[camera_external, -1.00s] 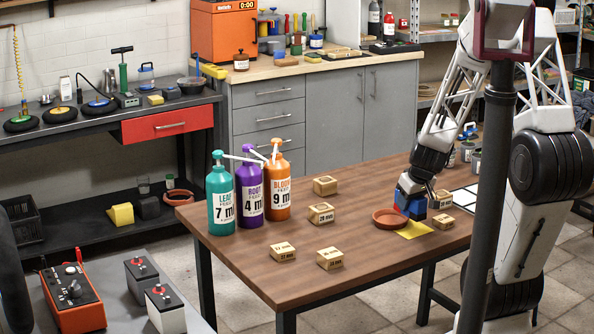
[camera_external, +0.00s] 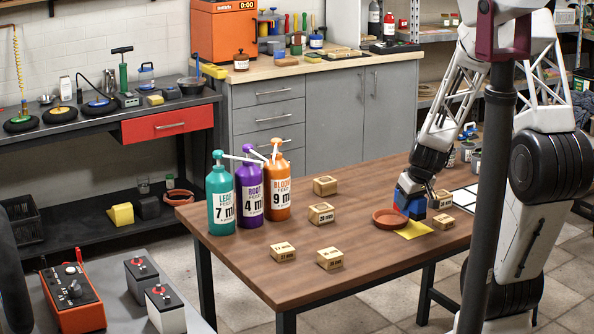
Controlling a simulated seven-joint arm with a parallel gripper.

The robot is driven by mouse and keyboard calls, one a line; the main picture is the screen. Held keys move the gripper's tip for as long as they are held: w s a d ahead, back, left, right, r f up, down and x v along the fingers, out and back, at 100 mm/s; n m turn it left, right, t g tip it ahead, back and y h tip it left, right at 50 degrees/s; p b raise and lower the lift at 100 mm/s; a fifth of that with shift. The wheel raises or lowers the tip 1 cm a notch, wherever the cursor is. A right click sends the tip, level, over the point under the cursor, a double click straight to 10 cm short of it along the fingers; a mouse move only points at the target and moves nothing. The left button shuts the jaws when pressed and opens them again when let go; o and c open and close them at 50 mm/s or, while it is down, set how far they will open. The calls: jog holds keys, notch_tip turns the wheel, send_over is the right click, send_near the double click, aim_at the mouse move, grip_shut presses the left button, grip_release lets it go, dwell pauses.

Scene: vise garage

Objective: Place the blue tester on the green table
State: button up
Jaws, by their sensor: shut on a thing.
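My gripper (camera_external: 425,182) is low over the right part of the brown wooden table (camera_external: 290,258). It is shut on a blue boxy thing (camera_external: 411,202), which may be the blue tester. The blue thing is small here, and I cannot tell its exact edges from the jaws. It is just right of a round terracotta dish (camera_external: 388,219) and above or on a yellow sheet (camera_external: 415,230); I cannot tell whether it touches down. No table with a green top shows clearly.
Three pump bottles, teal (camera_external: 221,200), purple (camera_external: 249,183) and orange (camera_external: 277,188), stand at the table's left. Several wooden blocks (camera_external: 321,213) lie around. A block (camera_external: 443,222) is close right of my gripper. A red tester-like box (camera_external: 75,302) stands at bottom left.

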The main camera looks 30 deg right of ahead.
jog(key=w+a+r, duration=0.1)
jog(key=w+a, duration=0.2)
jog(key=w, duration=1.1)
jog(key=w+a, duration=0.2)
jog(key=w, duration=1.2)
jog(key=w+a+r, duration=0.1)
jog(key=w+a, duration=0.2)
jog(key=w, duration=1.1)
jog(key=w+a+f, duration=0.1)
jog(key=w+a, duration=0.2)
jog(key=w, duration=0.3)
jog(key=w+a+f, duration=0.1)
jog(key=w+a, duration=0.3)
jog(key=w, duration=0.3)
jog(key=shift+a+f, duration=0.25)
jog(key=shift+f, duration=0.15)
